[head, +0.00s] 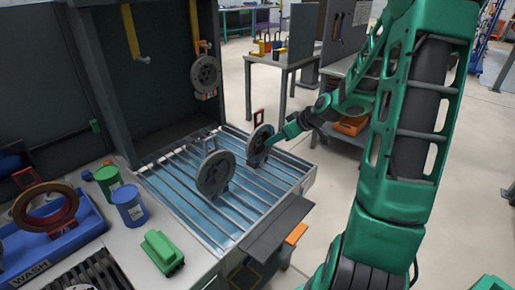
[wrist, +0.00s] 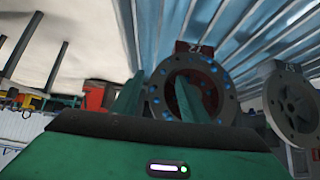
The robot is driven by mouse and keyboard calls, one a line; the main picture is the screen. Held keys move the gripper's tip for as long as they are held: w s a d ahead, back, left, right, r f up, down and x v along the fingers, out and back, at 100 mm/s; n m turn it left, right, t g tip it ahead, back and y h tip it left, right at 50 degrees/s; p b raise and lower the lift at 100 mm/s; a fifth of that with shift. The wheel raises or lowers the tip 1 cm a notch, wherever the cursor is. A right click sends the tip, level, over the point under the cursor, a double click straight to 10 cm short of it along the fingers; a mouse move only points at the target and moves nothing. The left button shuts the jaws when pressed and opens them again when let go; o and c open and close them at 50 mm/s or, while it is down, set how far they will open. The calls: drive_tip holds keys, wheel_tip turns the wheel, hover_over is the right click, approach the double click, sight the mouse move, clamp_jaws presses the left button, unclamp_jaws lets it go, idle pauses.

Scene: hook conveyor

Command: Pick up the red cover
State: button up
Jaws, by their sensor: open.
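A red-and-grey round cover (head: 258,140) stands upright on the slatted rack, with a red frame-shaped tab on top. In the wrist view this cover (wrist: 211,73) is a ring with a dark red face, blue spots around its rim and a marked red block at its top. My gripper (head: 276,138) is at the cover's right side in the head view. In the wrist view my gripper (wrist: 158,95) has its two green fingers apart, the right one overlapping the ring. Whether a finger touches the cover cannot be told. Another red-brown ring (head: 46,208) stands in the blue WASH tray.
A grey cover (head: 215,173) stands on the rack (head: 175,185), left of the red one. Another disc (head: 205,74) hangs from a yellow hook. A green can (head: 107,181), blue can (head: 129,205) and green block (head: 162,251) stand on the left counter.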

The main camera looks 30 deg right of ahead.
drive_tip(key=shift+c, duration=0.2)
clamp_jaws()
drive_tip(key=shift+r, duration=0.1)
